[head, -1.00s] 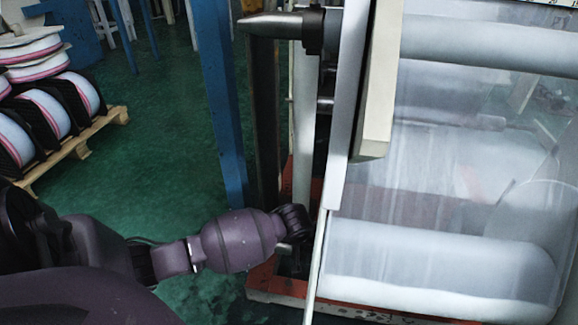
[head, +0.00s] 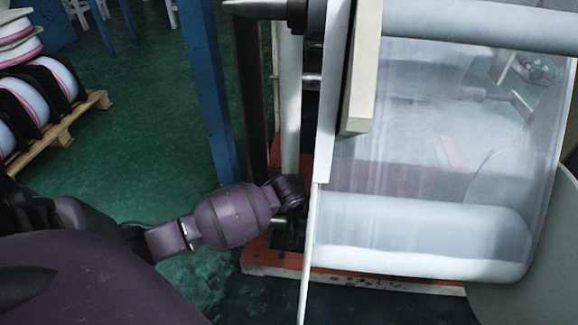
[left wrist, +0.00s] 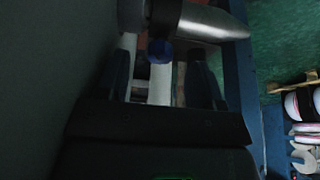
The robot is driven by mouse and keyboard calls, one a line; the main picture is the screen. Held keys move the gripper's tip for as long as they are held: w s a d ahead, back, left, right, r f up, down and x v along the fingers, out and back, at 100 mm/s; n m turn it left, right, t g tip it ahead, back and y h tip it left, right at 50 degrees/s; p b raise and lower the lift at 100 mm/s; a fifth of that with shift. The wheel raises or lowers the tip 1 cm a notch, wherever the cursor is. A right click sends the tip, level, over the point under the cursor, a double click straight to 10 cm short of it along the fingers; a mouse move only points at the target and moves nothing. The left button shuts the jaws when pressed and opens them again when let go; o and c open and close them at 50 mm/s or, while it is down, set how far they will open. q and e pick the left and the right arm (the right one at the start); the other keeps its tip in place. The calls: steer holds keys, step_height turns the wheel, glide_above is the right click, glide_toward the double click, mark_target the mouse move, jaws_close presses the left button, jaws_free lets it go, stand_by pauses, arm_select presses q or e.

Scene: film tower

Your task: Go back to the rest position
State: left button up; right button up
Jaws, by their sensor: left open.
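My left arm comes in from the left in the head view, and its dark wrist (head: 289,194) is beside the film tower's pale upright panel (head: 333,100). The left gripper itself is hidden there behind the panel's edge. In the left wrist view my left gripper (left wrist: 162,85) is open, with its two dark fingers apart. White bars and a round blue end (left wrist: 160,51) show between and beyond the fingers; I see nothing held. The view is dark, so contact cannot be told. My right gripper is in neither view.
The tower's clear film (head: 400,150) and white roll (head: 415,235) fill the right side. A blue post (head: 207,90) stands left of the tower. A pallet (head: 62,130) with several film reels (head: 40,85) is at the left. Green floor (head: 130,150) between them is free.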

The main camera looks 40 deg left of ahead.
arm_select(q)
steer(key=p+v, duration=0.2)
steer(key=v, duration=0.5)
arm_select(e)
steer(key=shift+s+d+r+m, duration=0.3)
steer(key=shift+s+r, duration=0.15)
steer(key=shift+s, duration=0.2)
